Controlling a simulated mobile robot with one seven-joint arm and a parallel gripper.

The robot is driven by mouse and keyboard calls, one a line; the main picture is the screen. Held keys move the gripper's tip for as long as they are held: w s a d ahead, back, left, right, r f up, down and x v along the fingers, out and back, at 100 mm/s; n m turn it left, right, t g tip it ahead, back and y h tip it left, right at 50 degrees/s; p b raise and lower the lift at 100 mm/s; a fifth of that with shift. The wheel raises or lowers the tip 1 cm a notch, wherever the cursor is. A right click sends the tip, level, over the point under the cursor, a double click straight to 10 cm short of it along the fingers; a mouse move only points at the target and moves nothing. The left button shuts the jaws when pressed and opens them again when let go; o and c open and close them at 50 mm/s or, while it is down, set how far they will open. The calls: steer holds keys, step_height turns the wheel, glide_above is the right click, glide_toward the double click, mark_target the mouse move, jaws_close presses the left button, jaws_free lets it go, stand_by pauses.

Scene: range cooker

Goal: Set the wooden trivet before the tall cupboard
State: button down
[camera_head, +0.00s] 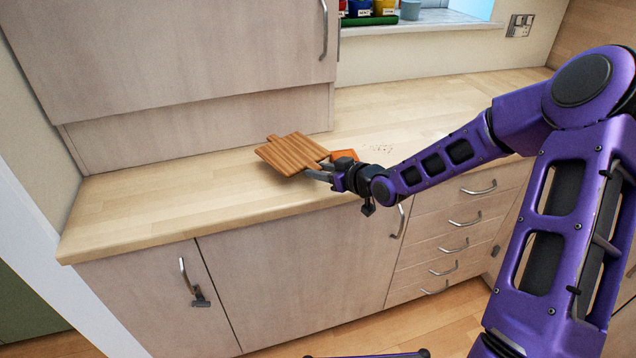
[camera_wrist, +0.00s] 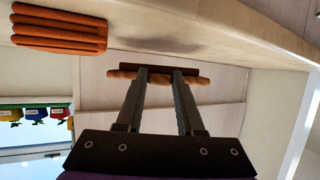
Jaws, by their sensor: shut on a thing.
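The wooden trivet (camera_head: 291,153) is a brown striped board, held in front of the tall cupboard (camera_head: 180,48) at the back left. My gripper (camera_head: 322,172) is shut on its near right edge. In the wrist view, which looks upside down, the trivet (camera_wrist: 152,78) shows edge-on between my fingertips (camera_wrist: 160,74). A gap and a shadow on the worktop show there, so the trivet seems to hang a little above the surface. The far fingertips are partly hidden by the trivet.
An orange slatted block (camera_wrist: 58,32) lies on the worktop (camera_head: 150,195) beside my gripper; its top shows in the head view (camera_head: 343,155). The worktop left of the trivet is clear. Coloured jars (camera_head: 360,8) stand on the windowsill. Drawers (camera_head: 450,235) are below right.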

mark_target(321, 189)
steer(key=shift+f, duration=1.65)
steer(key=shift+f+b, duration=0.25)
steer(key=shift+b, duration=0.15)
steer(key=c, duration=0.5)
jaws_free()
steer(key=shift+r, duration=0.1)
steer(key=shift+d+r+p, duration=0.1)
steer(key=shift+r+p, duration=0.15)
steer(key=shift+p, duration=0.05)
steer(key=p+v, duration=0.1)
steer(key=v, duration=1)
steer(key=shift+s+d+r+p, duration=0.1)
steer(key=shift+s+d+p, duration=0.05)
steer(key=shift+s+p, duration=0.2)
